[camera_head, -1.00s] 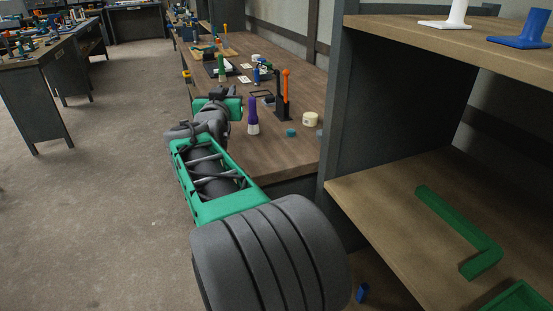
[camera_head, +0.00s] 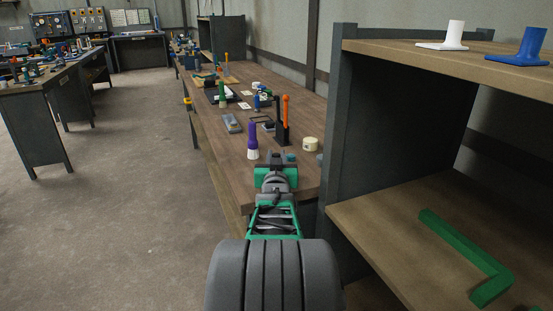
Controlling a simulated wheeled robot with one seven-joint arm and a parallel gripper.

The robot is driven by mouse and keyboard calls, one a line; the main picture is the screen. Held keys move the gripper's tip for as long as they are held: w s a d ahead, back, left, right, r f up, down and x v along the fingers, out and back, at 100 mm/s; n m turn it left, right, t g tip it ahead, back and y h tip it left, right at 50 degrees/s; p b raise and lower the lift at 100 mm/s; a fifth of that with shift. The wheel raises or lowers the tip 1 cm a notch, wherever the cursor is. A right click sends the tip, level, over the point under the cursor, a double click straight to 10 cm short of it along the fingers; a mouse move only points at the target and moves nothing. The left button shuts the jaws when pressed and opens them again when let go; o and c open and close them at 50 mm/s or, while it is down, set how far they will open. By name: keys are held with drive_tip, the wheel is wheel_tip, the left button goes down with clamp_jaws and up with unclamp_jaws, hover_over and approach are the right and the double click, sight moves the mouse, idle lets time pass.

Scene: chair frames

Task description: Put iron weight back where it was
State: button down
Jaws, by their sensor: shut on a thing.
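My gripper (camera_head: 278,159) is at the near end of the long wooden workbench, pointing away from me, just right of and nearer than a purple bottle-like object with a white base (camera_head: 252,140). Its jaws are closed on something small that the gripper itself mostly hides. I cannot make out the iron weight's shape or any separate weight on the bench. I cannot tell whether the held thing touches the bench top.
Near the gripper stand a small teal piece (camera_head: 291,157), a cream roll (camera_head: 310,144) and a black stand with an orange-topped tool (camera_head: 285,112). A grey-blue block (camera_head: 232,124) lies farther left. A shelf unit (camera_head: 345,130) rises close on the right; open floor is left.

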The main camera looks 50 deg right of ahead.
drive_tip(key=shift+r, duration=0.15)
drive_tip(key=c, duration=1.2)
unclamp_jaws()
drive_tip(key=shift+c, duration=0.2)
drive_tip(key=p+v, duration=0.1)
drive_tip(key=v, duration=1.1)
